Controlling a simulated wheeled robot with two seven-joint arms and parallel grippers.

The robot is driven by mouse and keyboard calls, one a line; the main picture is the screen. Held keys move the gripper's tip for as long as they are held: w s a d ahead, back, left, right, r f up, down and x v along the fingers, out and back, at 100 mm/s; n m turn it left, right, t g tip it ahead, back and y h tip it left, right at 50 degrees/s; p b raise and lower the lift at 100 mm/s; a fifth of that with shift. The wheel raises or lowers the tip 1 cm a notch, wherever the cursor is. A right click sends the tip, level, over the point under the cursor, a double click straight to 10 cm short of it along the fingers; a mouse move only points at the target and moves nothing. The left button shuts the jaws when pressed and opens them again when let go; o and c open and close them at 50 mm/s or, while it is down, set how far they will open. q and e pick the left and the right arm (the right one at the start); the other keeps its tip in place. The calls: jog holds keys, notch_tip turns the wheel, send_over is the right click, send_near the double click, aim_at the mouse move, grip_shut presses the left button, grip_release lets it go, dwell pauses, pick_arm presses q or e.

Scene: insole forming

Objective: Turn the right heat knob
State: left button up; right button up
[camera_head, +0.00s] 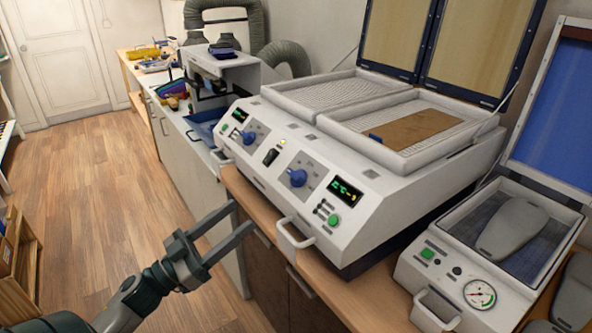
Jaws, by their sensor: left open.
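The right heat knob (297,178) is a blue knob on a grey plate on the sloped front panel of the white heating machine (372,226). A matching left knob (248,137) sits farther back on the same panel. My left gripper (242,216) comes in from the lower left, with its two long grey fingers apart and nothing between them. It is in front of the machine, lower left of the right knob and apart from it. My right gripper does not show.
A metal handle (294,235) sticks out below the right knob. A green button (333,220) and a lit display (345,190) lie right of it. A press with a gauge (480,294) stands at the right. The wooden floor (120,190) is clear at left.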

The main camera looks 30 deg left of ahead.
aim_at(294, 172)
pick_arm(q)
jog(key=shift+w, duration=0.15)
jog(key=p+x, duration=0.6)
jog(key=x, duration=1)
jog(key=shift+w+r+p, duration=0.1)
jog(key=shift+p, duration=0.25)
jog(key=shift+w+d, duration=0.25)
jog(key=shift+w, duration=0.25)
jog(key=c, duration=1.1)
jog(key=shift+o, duration=0.2)
